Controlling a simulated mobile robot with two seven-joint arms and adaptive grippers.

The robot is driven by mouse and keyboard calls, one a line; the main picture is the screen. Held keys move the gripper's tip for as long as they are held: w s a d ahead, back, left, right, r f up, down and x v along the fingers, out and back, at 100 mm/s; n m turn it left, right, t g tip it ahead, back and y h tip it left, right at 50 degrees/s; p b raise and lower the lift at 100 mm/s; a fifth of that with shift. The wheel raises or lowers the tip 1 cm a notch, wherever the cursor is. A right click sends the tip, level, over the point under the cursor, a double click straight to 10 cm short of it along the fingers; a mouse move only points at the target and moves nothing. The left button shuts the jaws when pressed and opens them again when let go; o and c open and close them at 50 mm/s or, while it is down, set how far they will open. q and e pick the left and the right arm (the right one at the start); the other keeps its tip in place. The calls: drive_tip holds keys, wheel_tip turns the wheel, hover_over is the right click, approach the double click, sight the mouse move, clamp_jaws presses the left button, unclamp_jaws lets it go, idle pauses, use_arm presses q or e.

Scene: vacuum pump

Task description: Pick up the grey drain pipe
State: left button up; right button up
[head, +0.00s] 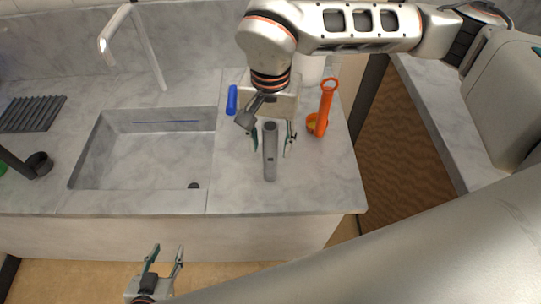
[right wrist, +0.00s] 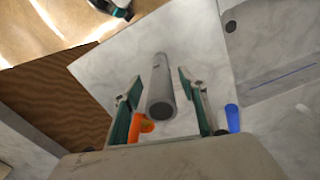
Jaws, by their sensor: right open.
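The grey drain pipe (head: 270,163) is a plain tube on the marble counter in the head view, right of the sink. My right gripper (head: 271,142) is open above the counter, with one finger on each side of the pipe. In the right wrist view the pipe (right wrist: 160,88) lies between the two open fingers (right wrist: 158,88), with visible gaps on both sides; its open end faces the camera. I cannot tell the height between fingertips and counter. My left gripper (head: 163,262) is open and empty, low in the head view in front of the counter.
An orange tool (head: 326,105) and a blue item (head: 232,100) are close behind the pipe, to its right and left. The sink basin (head: 150,160) is to the left, with a tap (head: 150,50) behind it. The counter's front and right edges are near the pipe.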

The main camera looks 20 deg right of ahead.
drive_tip(key=shift+f, duration=0.25)
clamp_jaws()
drive_tip(key=shift+r, duration=0.1)
